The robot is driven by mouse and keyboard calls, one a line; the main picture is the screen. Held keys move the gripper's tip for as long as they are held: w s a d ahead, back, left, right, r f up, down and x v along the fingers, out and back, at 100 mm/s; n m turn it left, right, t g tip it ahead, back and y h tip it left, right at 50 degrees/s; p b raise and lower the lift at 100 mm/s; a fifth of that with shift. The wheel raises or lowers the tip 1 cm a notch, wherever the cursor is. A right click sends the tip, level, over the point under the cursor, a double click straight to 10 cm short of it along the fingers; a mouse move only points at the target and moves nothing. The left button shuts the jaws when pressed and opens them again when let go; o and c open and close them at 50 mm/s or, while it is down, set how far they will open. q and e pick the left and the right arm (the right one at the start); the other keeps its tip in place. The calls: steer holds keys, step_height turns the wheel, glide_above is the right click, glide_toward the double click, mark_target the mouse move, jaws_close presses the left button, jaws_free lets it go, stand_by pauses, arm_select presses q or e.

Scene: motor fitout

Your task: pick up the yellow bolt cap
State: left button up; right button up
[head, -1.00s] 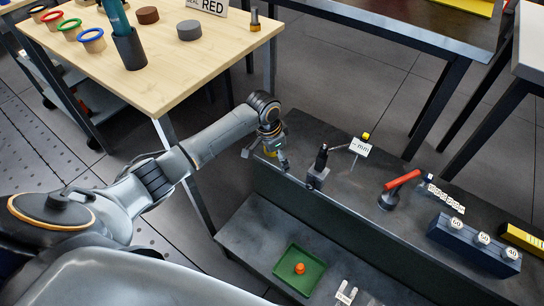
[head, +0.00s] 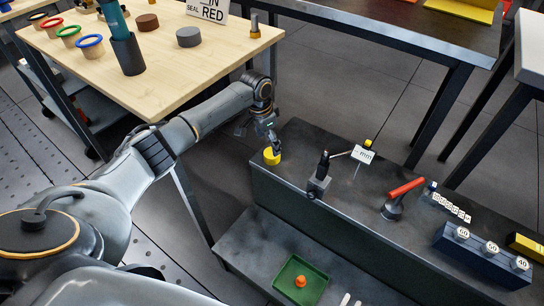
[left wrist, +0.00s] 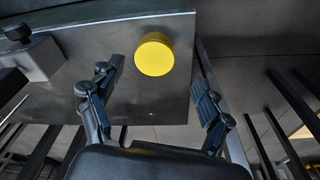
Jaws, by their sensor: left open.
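The yellow bolt cap (head: 272,157) is a short, round cylinder near the left end of the dark bench top (head: 300,136). In the left wrist view the cap (left wrist: 154,55) shows as a yellow disc near the bench's edge, ahead of the gap between the fingers. My left gripper (head: 268,137) is just above and behind the cap in the head view. In the left wrist view its two fingers (left wrist: 155,85) are spread wide with nothing between them; they look clear of the cap. My right gripper is not in view.
A dark clamp-like stand (head: 319,182) is to the right of the cap, with a white "mm" sign (head: 364,155) beyond it. A red-handled tool (head: 404,189) is further right. A green tray (head: 284,284) sits on the lower shelf. A wooden table (head: 170,85) stands behind left.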

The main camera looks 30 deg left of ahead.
mark_target(271, 153)
arm_select(q)
steer(key=f+b, duration=0.1)
steer(key=f, duration=0.1)
steer(key=d+f+b, duration=0.1)
steer(key=f, duration=0.2)
steer(key=shift+w+f, duration=0.15)
steer(key=shift+f, duration=0.05)
steer(key=shift+r, duration=0.1)
steer(key=c, duration=1.1)
